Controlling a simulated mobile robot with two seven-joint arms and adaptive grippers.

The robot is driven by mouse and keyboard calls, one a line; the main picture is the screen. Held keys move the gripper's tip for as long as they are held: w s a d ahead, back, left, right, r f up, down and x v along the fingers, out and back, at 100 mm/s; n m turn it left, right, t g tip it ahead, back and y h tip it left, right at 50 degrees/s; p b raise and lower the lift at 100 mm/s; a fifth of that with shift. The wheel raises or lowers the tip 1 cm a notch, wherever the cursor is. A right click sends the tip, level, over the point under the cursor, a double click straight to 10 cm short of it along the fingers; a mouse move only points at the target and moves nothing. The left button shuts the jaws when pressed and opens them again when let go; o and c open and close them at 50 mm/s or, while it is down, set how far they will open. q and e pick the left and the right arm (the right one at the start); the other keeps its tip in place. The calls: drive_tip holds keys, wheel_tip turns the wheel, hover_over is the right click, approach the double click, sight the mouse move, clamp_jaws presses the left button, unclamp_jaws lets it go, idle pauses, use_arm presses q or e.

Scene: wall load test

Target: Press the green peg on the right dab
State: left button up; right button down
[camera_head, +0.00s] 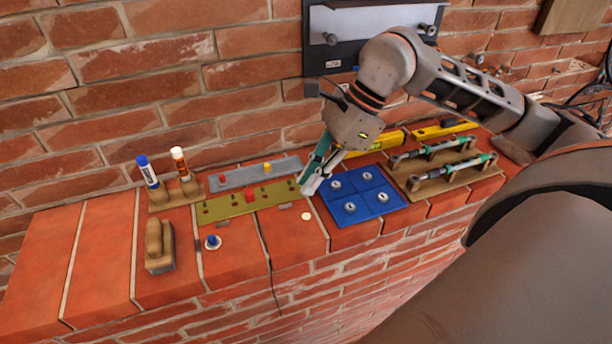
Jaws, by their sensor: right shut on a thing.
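My right gripper (307,187) reaches down at the right end of the olive board (227,206). It is shut, and its fingers hide most of what they hold. I take this to be the green peg, since no green peg shows clearly elsewhere. The right dab (306,216) is a small pale spot on the brick ledge, just in front of the gripper, and looks bare. A blue peg (212,241) stands on a pale dab further left. My left gripper is not in view.
A grey strip (237,175) with red and yellow pegs lies behind the board. A blue panel (358,208) with round knobs lies to the right, close to the gripper. Markers (147,172) and a wooden-handled float (159,245) are at left. The brick wall rises behind.

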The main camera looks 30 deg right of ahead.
drive_tip(key=b, duration=0.4)
hover_over(301, 218)
drive_tip(key=d, duration=0.2)
drive_tip(key=shift+s+f, duration=0.2)
drive_tip(key=shift+f, duration=1.25)
drive_tip(key=shift+s+f, duration=0.15)
drive_tip(key=shift+f, duration=1.7)
drive_tip(key=shift+f+b, duration=0.1)
drive_tip(key=shift+b, duration=0.25)
drive_tip(key=shift+f+b, duration=0.45)
drive_tip(key=shift+f, duration=0.1)
